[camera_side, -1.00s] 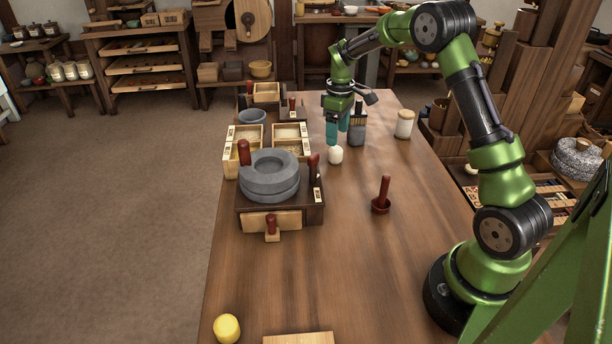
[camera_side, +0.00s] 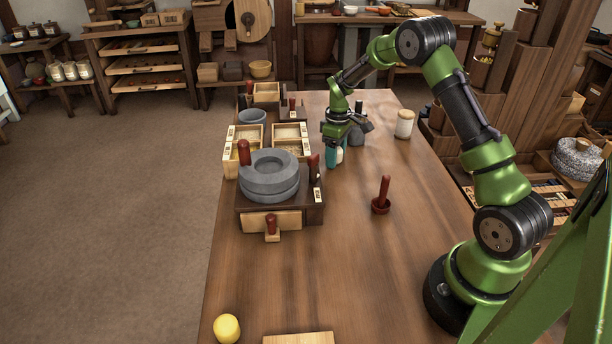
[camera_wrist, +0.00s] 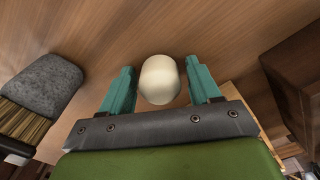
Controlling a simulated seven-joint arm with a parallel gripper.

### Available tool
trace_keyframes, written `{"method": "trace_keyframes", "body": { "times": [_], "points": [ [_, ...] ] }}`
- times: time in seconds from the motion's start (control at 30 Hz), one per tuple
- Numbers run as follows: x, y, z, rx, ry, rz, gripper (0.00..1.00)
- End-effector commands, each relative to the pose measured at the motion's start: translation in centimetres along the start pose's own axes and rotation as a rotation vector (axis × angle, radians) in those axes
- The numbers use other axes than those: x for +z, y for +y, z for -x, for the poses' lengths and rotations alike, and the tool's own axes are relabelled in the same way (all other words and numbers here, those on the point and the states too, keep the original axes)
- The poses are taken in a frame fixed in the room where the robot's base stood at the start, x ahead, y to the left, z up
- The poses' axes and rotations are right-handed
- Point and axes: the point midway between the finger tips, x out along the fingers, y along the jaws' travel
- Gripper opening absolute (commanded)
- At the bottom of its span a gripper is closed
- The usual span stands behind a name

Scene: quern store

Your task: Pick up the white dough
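The white dough (camera_wrist: 159,80) is a small cream-white rounded lump on the wooden table. In the side view only part of the dough (camera_side: 340,156) shows, beside the teal fingers. My gripper (camera_wrist: 160,84) is open, with its two teal fingers apart on either side of the dough. In the wrist view there is a gap between each finger and the dough. My gripper (camera_side: 335,156) is low over the table in the side view, where the fingers partly hide the dough.
A grey brush-like object (camera_wrist: 42,88) stands close by. A white jar (camera_side: 404,124) is to the right. A stone quern (camera_side: 270,176) with wooden boxes stands to the left. A red-handled tool (camera_side: 383,194) is nearer the camera. The front table is mostly clear.

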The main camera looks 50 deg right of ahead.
Motion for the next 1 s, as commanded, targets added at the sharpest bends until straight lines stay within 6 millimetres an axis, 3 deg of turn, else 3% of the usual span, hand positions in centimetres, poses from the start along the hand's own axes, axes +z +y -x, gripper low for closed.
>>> {"method": "trace_keyframes", "body": {
  "times": [0.03, 0.3, 0.33, 0.67, 0.93, 1.0],
  "points": [
    [0.0, 0.0, 0.0, 0.0, 0.0, 0.0, 0.54],
    [0.0, 0.0, 0.0, 0.0, 0.0, 0.0, 0.12],
    [0.0, 0.0, 0.1, 0.0, 0.0, 0.0, 0.11],
    [0.0, 0.0, 0.5, 0.001, 0.001, 0.001, 0.1],
    [-0.1, 0.1, 3.8, 0.003, 0.004, 0.0, 0.1],
    [1.0, -0.7, 3.8, -0.001, -0.001, 0.001, 0.1]
  ]
}}
